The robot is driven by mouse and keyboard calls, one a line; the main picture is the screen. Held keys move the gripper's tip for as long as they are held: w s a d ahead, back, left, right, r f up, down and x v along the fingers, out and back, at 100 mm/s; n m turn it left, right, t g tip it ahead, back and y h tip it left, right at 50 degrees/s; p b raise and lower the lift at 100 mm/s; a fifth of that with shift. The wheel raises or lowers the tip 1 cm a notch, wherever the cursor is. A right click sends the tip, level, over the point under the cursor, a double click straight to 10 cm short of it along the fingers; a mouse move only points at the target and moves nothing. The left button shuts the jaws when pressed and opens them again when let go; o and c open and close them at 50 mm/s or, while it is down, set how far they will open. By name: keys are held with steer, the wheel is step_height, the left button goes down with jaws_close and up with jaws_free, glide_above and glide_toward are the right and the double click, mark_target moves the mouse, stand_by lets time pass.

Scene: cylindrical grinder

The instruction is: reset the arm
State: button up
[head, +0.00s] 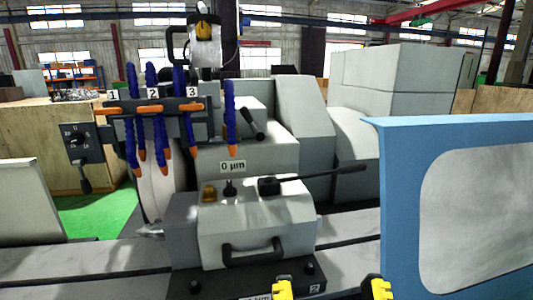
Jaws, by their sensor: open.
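My gripper (330,289) shows only at the bottom edge of the head view, as two yellow-and-black fingertips. They stand wide apart with nothing visible between them, so it is open and empty. The rest of the gripper and the arm is out of the picture. The fingertips appear in front of the grey machine block with a black handle (252,250); I cannot tell the distance between them.
A long black lever (320,178) sticks out right from the block, beside a "0 µm" label. Blue hoses with orange tips (155,110) hang before the grinding wheel (160,188). A blue-framed door with a window (400,200) stands close at right. Green floor shows at left.

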step_height(320, 180, up, 37)
steer(key=p, duration=3.5)
steer(key=shift+w+d, duration=0.15)
steer(key=shift+d, duration=0.15)
